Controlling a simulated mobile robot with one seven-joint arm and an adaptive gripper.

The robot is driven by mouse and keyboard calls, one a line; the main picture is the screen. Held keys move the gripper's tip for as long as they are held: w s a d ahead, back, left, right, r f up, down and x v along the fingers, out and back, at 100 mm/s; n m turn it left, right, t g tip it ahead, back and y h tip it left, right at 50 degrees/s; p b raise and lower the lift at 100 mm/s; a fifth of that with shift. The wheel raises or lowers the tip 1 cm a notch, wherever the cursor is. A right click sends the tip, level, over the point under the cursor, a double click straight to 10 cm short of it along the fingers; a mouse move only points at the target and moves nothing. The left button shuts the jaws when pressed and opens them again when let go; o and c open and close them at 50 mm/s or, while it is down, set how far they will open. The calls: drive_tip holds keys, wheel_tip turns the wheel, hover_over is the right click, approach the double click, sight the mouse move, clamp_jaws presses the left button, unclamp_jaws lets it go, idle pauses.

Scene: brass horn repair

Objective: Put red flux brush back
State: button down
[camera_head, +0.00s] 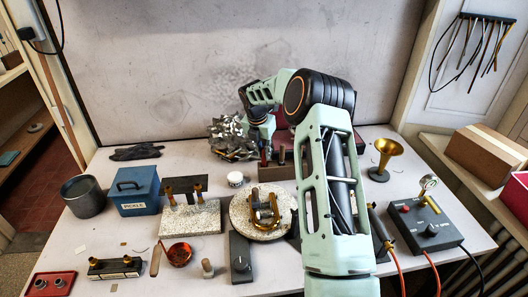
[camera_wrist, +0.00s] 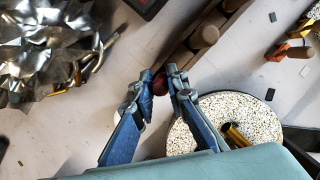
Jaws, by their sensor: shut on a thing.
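My gripper (camera_wrist: 161,76) is shut on the red flux brush (camera_wrist: 160,86), of which only a dark red rounded end shows between the fingertips. The rest of the brush is hidden below the fingers. A wooden rack (camera_wrist: 188,58) runs diagonally beside the fingertips, with round-topped wooden handles (camera_wrist: 207,35) standing in it. I cannot tell whether the brush is seated in the rack or just above it. In the head view the rack (camera_head: 283,173) stands at the middle back of the bench, with my gripper (camera_head: 267,140) low over it.
A crumpled silvery heap (camera_head: 232,137) lies left of the rack. A round speckled turntable (camera_head: 243,222) with a brass U-shaped tube (camera_head: 264,212) is in front. A small white jar (camera_head: 235,179) stands nearby. A brass bell (camera_head: 385,158) stands to the right.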

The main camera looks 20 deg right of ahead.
drive_tip(key=c, duration=1.9)
unclamp_jaws()
drive_tip(key=b+v, duration=0.1)
drive_tip(key=v, duration=1.1)
drive_tip(key=shift+b, duration=0.3)
drive_tip(key=shift+w+r, duration=0.1)
